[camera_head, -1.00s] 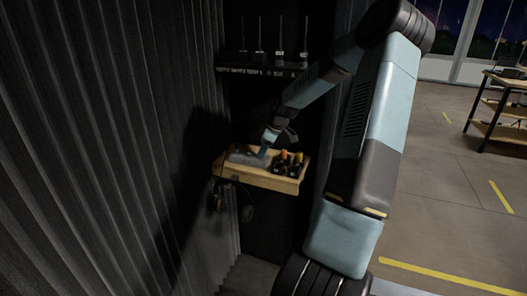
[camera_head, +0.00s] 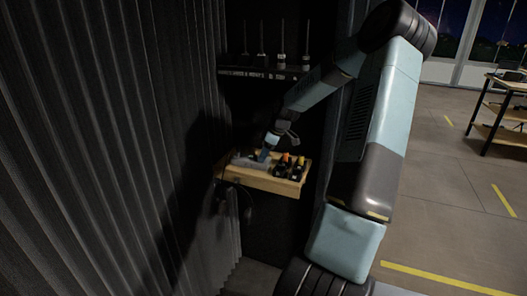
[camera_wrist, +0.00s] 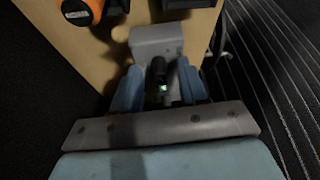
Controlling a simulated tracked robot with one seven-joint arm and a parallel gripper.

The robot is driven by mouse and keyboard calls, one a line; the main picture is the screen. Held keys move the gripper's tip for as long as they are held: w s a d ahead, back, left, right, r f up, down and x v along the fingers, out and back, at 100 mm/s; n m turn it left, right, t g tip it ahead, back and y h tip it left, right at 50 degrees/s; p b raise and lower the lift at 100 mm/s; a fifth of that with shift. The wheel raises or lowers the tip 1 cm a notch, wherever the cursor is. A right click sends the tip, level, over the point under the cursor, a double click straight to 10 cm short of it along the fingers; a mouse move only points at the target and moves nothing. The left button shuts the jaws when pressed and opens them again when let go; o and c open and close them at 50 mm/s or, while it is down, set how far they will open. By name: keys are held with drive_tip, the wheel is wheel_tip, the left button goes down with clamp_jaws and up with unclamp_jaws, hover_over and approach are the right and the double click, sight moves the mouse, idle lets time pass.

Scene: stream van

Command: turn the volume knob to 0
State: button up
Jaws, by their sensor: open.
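A small grey box (camera_wrist: 155,42) lies on the wooden tray; it also shows as a grey device in the head view (camera_head: 243,160). A dark, round knob-like part (camera_wrist: 158,72) with a small green light stands at its near side in the wrist view. I cannot read a scale or setting on it. My gripper (camera_wrist: 159,88) is open, its two blue fingers on either side of this dark part. I cannot tell whether they touch it. In the head view my gripper (camera_head: 264,154) is low over the tray, at the right end of the grey device.
The wooden tray (camera_head: 262,182) also holds several black items with orange tops (camera_head: 283,160), right of my gripper. A dark shelf with upright antennas (camera_head: 262,73) is above. A pleated curtain (camera_head: 100,150) stands close on the left. Open floor is at right.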

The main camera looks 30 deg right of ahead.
drive_tip(key=m+h, duration=0.1)
drive_tip(key=m, duration=0.2)
drive_tip(key=shift+a+m+t, duration=0.15)
drive_tip(key=shift+m+t, duration=0.25)
drive_tip(key=m+h, duration=0.2)
drive_tip(key=m, duration=0.2)
drive_tip(key=shift+a, duration=0.1)
drive_tip(key=shift+a+m+h, duration=0.1)
drive_tip(key=shift+m+h, duration=0.6)
drive_tip(key=shift+m, duration=1.3)
drive_tip(key=shift+m+h, duration=0.7)
drive_tip(key=shift+m, duration=1.2)
drive_tip(key=m+g+h, duration=0.1)
drive_tip(key=m, duration=0.3)
drive_tip(key=shift+a, duration=0.1)
drive_tip(key=m+g+h, duration=0.1)
drive_tip(key=m, duration=0.2)
drive_tip(key=shift+w+m, duration=0.15)
drive_tip(key=shift+m, duration=0.15)
drive_tip(key=m+g, duration=0.1)
drive_tip(key=m, duration=0.2)
drive_tip(key=m+g, duration=0.2)
drive_tip(key=m, duration=0.2)
drive_tip(key=shift+w, duration=0.15)
drive_tip(key=v, duration=1.3)
drive_tip(key=shift+r, duration=0.4)
